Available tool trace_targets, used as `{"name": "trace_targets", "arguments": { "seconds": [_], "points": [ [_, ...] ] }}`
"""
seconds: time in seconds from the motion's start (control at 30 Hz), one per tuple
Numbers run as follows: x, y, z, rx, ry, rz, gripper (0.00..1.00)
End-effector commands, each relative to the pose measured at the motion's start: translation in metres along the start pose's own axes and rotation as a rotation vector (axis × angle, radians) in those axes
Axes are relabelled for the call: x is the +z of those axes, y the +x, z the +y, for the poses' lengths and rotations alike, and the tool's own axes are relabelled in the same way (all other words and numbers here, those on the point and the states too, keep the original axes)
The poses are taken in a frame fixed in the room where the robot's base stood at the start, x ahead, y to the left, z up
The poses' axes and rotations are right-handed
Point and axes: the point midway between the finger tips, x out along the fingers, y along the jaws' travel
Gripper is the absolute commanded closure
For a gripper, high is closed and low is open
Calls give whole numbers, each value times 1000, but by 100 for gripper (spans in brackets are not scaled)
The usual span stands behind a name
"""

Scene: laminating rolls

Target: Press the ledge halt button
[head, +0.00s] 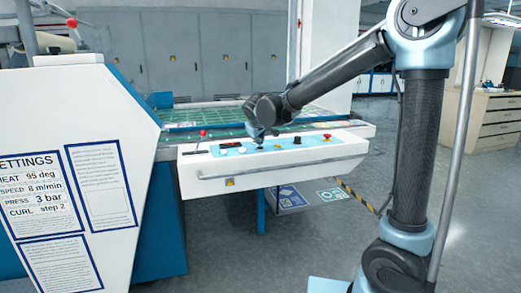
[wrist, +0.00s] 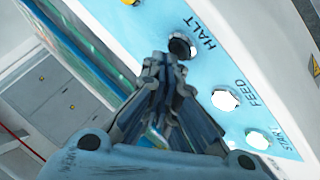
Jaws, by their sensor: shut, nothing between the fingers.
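The halt button is a dark round button (wrist: 181,47) beside the word HALT on the light blue panel, seen in the wrist view. My gripper (wrist: 165,60) is shut and empty, with its fingertips just beside this button and partly overlapping it in the picture. I cannot tell whether they touch it. In the head view my gripper (head: 258,139) points down over the middle of the control panel on the white ledge (head: 220,183), and it hides part of the panel there.
White FEED (wrist: 225,100) and START (wrist: 258,140) buttons sit in line with the halt button. A yellow button (wrist: 130,1) is on its other side. A red mushroom knob (head: 327,137) and a red-topped lever (head: 203,134) stand on the ledge. A handrail runs along its front.

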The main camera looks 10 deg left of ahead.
Motion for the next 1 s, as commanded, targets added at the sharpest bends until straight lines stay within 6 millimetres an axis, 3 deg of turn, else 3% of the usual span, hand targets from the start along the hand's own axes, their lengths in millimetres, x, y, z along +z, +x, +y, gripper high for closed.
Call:
{"name": "trace_targets", "arguments": {
  "seconds": [1.0],
  "points": [
    [4, 6, -4, 0, 0, 0, 100]
  ]
}}
